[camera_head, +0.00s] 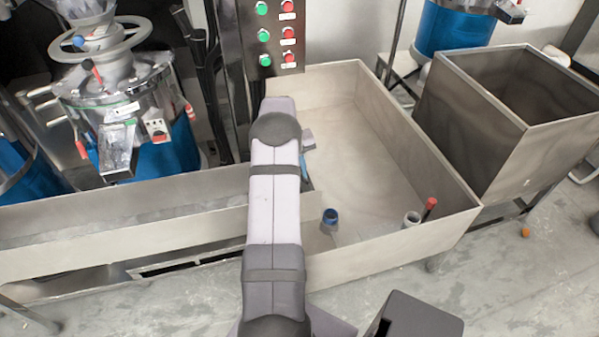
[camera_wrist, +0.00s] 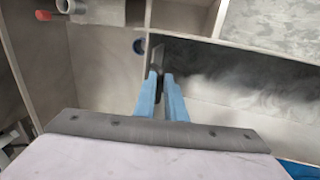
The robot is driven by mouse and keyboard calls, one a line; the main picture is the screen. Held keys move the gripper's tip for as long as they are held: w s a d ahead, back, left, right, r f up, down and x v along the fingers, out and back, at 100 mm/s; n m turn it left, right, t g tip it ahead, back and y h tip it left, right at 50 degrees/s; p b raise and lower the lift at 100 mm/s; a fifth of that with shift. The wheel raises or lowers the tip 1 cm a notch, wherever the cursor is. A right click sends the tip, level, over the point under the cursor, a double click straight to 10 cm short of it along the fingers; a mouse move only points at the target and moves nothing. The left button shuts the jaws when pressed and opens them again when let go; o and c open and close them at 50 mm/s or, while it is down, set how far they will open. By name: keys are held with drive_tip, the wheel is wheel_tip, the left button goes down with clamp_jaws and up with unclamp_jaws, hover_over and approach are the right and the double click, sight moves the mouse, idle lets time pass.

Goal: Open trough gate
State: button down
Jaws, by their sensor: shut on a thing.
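In the wrist view my gripper (camera_wrist: 160,84) has its two blue fingers close together on a thin grey metal plate, which looks like the trough gate (camera_wrist: 157,54). The plate stands at the border between the square metal basin (camera_wrist: 105,65) and the long trough (camera_wrist: 235,105). In the head view the long trough (camera_head: 120,215) runs left from the square basin (camera_head: 375,130). My arm covers the place where they meet. Only a bit of a blue finger (camera_head: 305,168) shows beside it, so the gate's opening is hidden there.
A blue-rimmed fitting (camera_head: 330,216), a grey pipe end (camera_head: 412,218) and a red handle (camera_head: 430,207) are at the basin's front. A button panel (camera_head: 275,30) stands behind my arm. A grinder (camera_head: 120,110) is at left; a deep metal bin (camera_head: 510,110) is at right.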

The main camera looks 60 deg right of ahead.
wheel_tip(320, 180, up, 4)
drive_tip(key=shift+w+r+p, duration=0.1)
drive_tip(key=shift+r+p, duration=0.15)
drive_tip(key=shift+p, duration=0.5)
drive_tip(key=c, duration=2.1)
unclamp_jaws()
drive_tip(key=shift+f, duration=0.1)
drive_tip(key=shift+w+a+r+b, duration=0.15)
drive_tip(key=shift+r+b, duration=0.15)
drive_tip(key=shift+r, duration=0.9)
drive_tip(key=shift+w+a+r+b, duration=0.2)
drive_tip(key=shift+r+b, duration=0.1)
drive_tip(key=shift+r, duration=0.95)
drive_tip(key=shift+w+a+r+b, duration=0.15)
drive_tip(key=shift+r+b, duration=0.15)
drive_tip(key=shift+r, duration=0.9)
